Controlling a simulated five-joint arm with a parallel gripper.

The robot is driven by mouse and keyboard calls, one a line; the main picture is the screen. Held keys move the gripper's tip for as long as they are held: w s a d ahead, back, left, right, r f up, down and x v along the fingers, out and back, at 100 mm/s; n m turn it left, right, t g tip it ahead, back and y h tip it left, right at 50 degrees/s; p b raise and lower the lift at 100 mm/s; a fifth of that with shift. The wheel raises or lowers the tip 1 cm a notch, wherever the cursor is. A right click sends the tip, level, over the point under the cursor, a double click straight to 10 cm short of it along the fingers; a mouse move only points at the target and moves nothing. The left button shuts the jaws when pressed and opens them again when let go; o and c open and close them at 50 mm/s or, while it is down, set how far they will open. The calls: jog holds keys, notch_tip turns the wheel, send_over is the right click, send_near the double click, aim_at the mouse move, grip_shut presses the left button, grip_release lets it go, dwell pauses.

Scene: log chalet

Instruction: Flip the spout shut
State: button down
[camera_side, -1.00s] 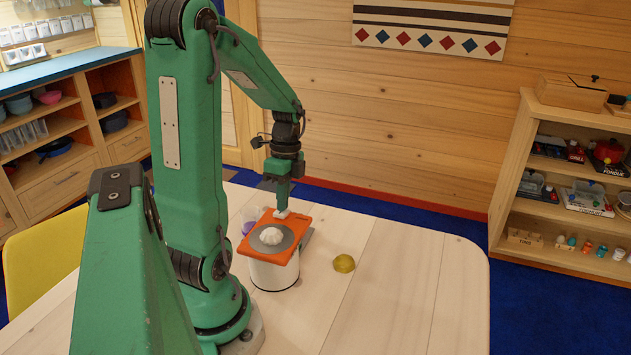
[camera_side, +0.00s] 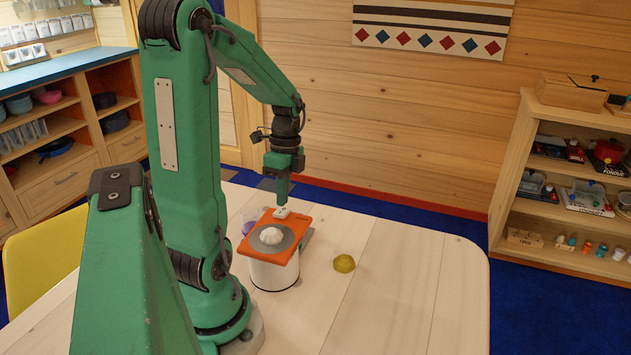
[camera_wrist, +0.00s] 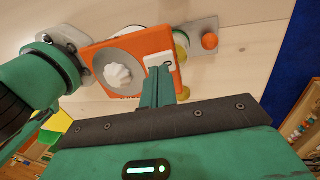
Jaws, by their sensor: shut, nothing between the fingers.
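A white canister (camera_side: 275,275) stands on the table under an orange slab-like top (camera_side: 268,228). A grey disc with a white fluted knob (camera_side: 271,236) lies on the orange top; the knob also shows in the wrist view (camera_wrist: 118,74). A small white piece, which looks like the spout (camera_wrist: 164,58), sits at the edge of the orange top, with a dark slot in it. It also shows in the side view (camera_side: 281,213). My gripper (camera_side: 282,203) is shut and empty, pointing down right at the white piece. I cannot tell whether the tips touch it or how far it is tilted.
A yellow dome-shaped thing (camera_side: 344,263) lies on the table right of the canister. A purple thing (camera_side: 248,228) is partly hidden behind it. A grey plate with an orange ball (camera_wrist: 209,41) lies beyond the top. The table's right side is clear.

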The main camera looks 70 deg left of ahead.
aim_at(286, 210)
jog(key=shift+r, duration=2.5)
jog(key=shift+w+d+r, duration=0.2)
jog(key=shift+w+d, duration=0.05)
jog(key=shift+d, duration=0.15)
jog(key=d+r+n+t, duration=0.3)
jog(key=d+n, duration=0.1)
jog(key=d, duration=0.5)
jog(key=w+d+r+n+t+y, duration=0.1)
jog(key=d+r+n+t, duration=0.2)
jog(key=d, duration=0.7)
jog(key=shift+w+d+n+t+y, duration=0.15)
jog(key=shift+w+n+t+y, duration=0.15)
jog(key=shift+n+t, duration=0.5)
